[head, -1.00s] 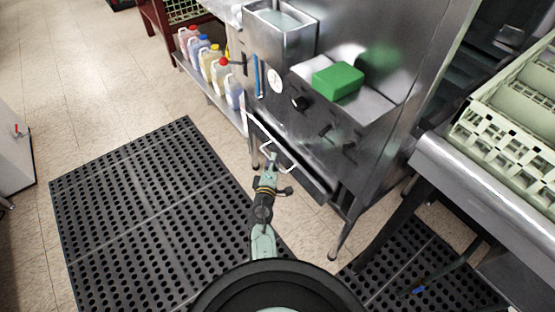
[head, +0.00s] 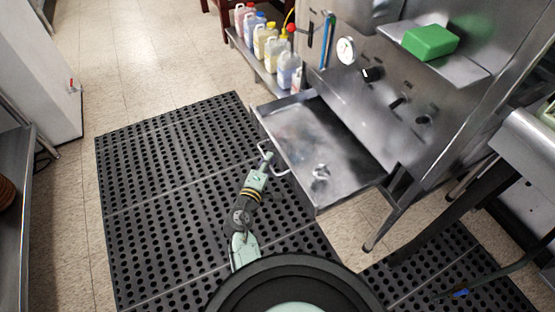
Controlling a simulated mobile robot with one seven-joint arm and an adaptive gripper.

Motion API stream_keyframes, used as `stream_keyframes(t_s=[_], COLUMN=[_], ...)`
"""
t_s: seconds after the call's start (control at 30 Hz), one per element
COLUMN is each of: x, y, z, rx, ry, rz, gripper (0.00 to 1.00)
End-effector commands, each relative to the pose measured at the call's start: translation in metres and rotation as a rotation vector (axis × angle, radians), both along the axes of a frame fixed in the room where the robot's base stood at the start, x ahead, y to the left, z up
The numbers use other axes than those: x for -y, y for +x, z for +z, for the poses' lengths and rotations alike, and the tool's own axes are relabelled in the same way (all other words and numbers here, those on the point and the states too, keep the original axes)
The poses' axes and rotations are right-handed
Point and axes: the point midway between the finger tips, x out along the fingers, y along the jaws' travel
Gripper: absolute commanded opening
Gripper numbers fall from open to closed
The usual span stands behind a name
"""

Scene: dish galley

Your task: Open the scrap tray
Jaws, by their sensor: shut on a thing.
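The scrap tray (head: 318,128) is a shallow stainless drawer under the front panel of the steel machine. It is pulled well out, and its inside shows, with a small metallic fitting (head: 320,173) near the front right. My gripper (head: 267,159) is at the tray's front, shut on the pale bar handle (head: 286,171). The fingertips are small in the view, and the exact grip is hard to make out.
The steel machine (head: 385,95) carries a shelf with a green block (head: 430,41). Several chemical jugs (head: 265,40) stand on a low rack at the back.

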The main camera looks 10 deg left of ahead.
Motion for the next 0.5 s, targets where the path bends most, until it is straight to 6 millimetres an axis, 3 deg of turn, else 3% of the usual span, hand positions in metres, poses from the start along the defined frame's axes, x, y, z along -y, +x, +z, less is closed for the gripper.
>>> stream_keyframes(t_s=[0.5], x=[-0.0108], y=[-0.0065], z=[0.0002], rx=[0.000], ry=[0.004], rz=[0.005], gripper=[0.00])
